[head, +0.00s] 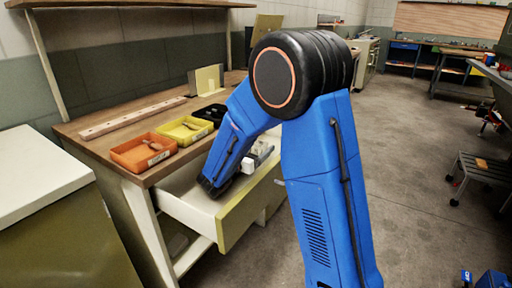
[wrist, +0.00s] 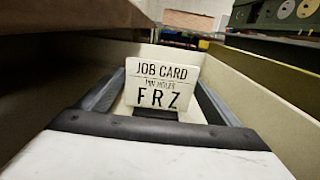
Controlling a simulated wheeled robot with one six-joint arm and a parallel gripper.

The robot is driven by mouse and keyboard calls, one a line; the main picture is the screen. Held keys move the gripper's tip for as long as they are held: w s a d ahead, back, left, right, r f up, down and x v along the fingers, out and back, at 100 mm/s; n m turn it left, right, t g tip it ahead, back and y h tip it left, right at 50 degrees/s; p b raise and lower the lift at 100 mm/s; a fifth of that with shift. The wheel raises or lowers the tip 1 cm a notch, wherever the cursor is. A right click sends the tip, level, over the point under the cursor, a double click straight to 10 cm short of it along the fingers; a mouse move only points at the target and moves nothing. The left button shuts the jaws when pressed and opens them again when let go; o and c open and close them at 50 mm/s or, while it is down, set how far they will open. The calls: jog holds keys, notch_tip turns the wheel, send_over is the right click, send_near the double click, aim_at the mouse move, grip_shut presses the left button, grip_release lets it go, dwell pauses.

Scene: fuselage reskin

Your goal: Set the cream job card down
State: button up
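The cream job card (wrist: 161,85) stands nearly upright inside the open drawer in the wrist view. Its face, with black lettering "JOB CARD" and "FRZ", is turned to the camera. My gripper (wrist: 160,92) has one dark finger on each side of the card, and the fingers appear to meet its side edges. Whether the card's lower edge touches the drawer floor is not clear. In the head view my blue arm reaches down into the cream drawer (head: 236,219) and hides much of it. The card cannot be made out there.
The wooden bench (head: 68,127) above the drawer carries an orange bin (head: 128,160), a yellow bin (head: 172,136), a black bin and a long drilled wooden strip (head: 130,118). Drawer walls (wrist: 272,75) stand close around my gripper.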

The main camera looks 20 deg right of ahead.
jog(key=shift+o, duration=0.5)
jog(key=shift+r, duration=0.2)
jog(key=shift+v, duration=3.75)
jog(key=shift+s+d, duration=0.1)
